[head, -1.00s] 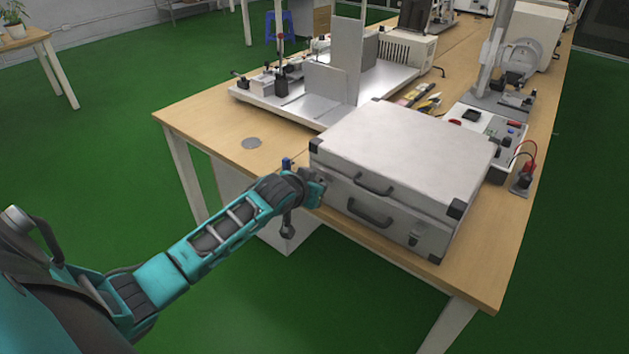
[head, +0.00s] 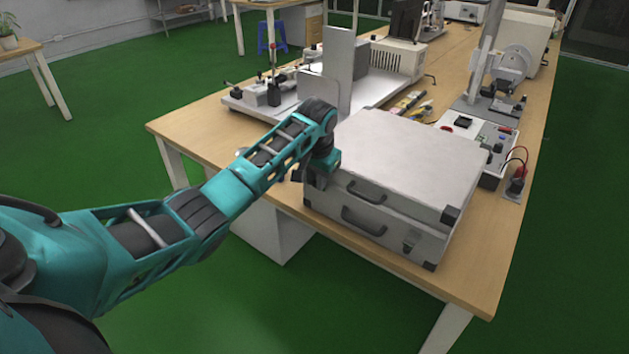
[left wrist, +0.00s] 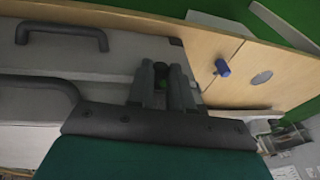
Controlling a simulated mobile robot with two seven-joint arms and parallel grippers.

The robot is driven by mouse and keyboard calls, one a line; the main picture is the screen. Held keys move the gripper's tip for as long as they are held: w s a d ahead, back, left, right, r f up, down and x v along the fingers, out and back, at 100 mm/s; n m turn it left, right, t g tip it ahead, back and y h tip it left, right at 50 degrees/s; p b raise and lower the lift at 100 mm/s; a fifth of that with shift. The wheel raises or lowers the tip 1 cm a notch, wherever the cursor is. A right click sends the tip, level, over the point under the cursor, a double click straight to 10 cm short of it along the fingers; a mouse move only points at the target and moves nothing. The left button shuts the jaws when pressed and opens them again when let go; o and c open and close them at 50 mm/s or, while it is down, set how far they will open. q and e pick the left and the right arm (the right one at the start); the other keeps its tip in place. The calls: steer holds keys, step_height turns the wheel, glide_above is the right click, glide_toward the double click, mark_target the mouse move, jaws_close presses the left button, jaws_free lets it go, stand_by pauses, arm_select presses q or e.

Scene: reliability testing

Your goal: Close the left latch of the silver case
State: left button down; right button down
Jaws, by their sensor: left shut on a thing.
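The silver case (head: 400,150) lies flat on the table with its lid down. A black handle (head: 366,191) is on the lid's front and another (head: 364,221) on the base; both also show in the left wrist view, the base's handle (left wrist: 62,28) at the top left. The right latch (head: 411,243) is visible on the front. My left gripper (head: 314,184) is pointing down at the front left corner, shut on the left latch, which it hides. In the left wrist view its fingers (left wrist: 163,88) are against the case front, near its end.
The wooden table (head: 470,285) has a narrow bare strip in front of the case. A blue-topped knob (left wrist: 222,67) stands on the table beside the case. A metal apparatus (head: 340,75) stands behind, and a panel with cables (head: 480,135) at right.

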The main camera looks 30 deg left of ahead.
arm_select(q)
steer(key=shift+w+g, duration=0.1)
steer(key=shift+g, duration=0.2)
stand_by(0.4)
steer(key=c, duration=1)
jaws_free()
steer(key=shift+c, duration=0.2)
steer(key=shift+r, duration=0.1)
steer(key=v, duration=1.2)
steer(key=shift+r, duration=0.4)
steer(key=shift+d, duration=0.15)
